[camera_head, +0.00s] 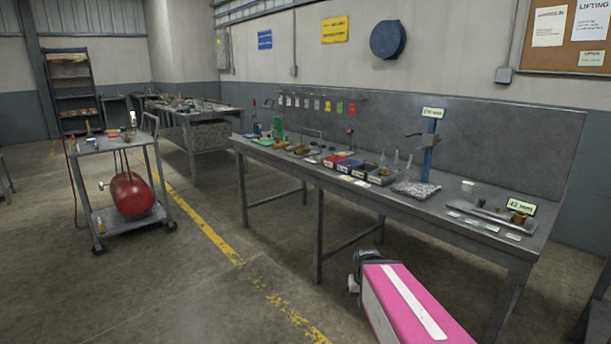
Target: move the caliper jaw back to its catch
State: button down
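A long flat grey metal piece (492,214) lies on the right end of the long workbench, beside a sign reading 42 mm (522,206). It may be the caliper, but its jaw and catch are too small to tell apart. A small brass-coloured part (518,218) sits at its right end. A blue upright post (429,150) with a sidearm stands to its left, under another measurement sign (433,113). A dark piece (364,268) at the end of a pink body, seemingly my gripper, is low in front of the bench, apart from everything on it. Its fingers cannot be made out.
The long grey workbench (440,214) carries several small parts, bins and white labels, with a back panel behind. A trolley (110,142) with a red tank (132,194) stands at left. Another bench (190,112) is further back. The floor between trolley and workbench is clear.

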aim_at(480, 207)
jog(key=z, duration=1.45)
